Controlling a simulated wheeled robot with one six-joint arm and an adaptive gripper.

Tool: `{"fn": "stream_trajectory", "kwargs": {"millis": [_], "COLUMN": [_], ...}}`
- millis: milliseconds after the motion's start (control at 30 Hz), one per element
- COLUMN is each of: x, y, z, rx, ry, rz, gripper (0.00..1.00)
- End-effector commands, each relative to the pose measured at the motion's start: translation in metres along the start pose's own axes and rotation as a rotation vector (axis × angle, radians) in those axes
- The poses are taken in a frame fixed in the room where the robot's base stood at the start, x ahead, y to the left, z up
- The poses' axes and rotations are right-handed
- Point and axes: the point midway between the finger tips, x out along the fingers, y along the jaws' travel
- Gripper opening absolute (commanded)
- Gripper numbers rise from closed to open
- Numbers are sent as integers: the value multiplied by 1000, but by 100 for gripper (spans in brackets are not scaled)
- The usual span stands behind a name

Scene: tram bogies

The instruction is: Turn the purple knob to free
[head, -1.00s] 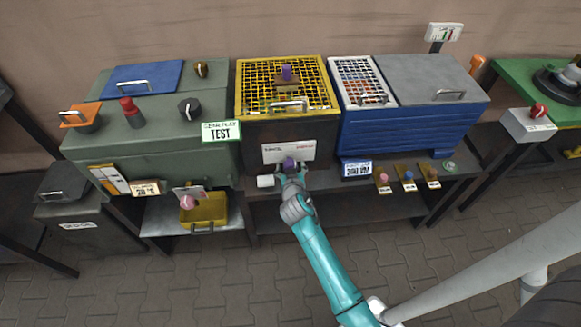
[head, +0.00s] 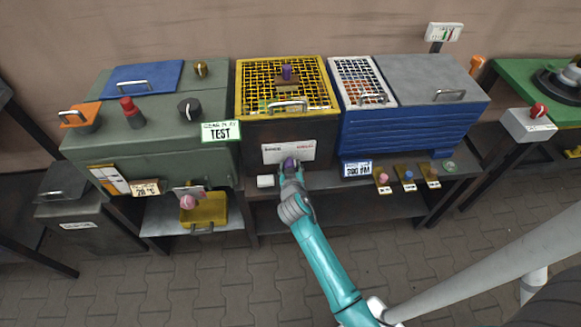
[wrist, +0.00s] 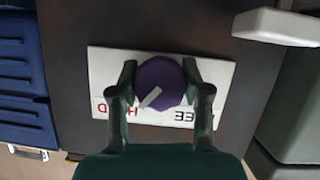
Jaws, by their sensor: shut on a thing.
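The purple knob (wrist: 160,84) sits on a white label plate (wrist: 222,78) on the front of the dark box under the yellow cage. It also shows in the head view (head: 289,162). Its white pointer line slants down-left in the wrist view, towards the red word, which is partly hidden and appears upside down. A black word, seemingly FREE, stands to the right of the knob. My gripper (wrist: 160,88) has one finger on each side of the knob and is shut on it; it also shows in the head view (head: 290,169).
A blue box (head: 410,130) stands right, a green cabinet (head: 150,155) left. Open paved floor lies in front.

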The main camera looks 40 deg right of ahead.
Motion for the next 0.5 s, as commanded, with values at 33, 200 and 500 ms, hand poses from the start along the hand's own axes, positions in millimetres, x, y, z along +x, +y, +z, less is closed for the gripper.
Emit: {"fn": "stream_trajectory", "kwargs": {"millis": [33, 200, 500], "x": [0, 0, 0], "y": [-1, -1, -1], "z": [0, 0, 0], "rx": [-22, -128, -385], "ry": [-1, -1, 0], "rz": [8, 52, 157], "gripper": [13, 13, 13]}}
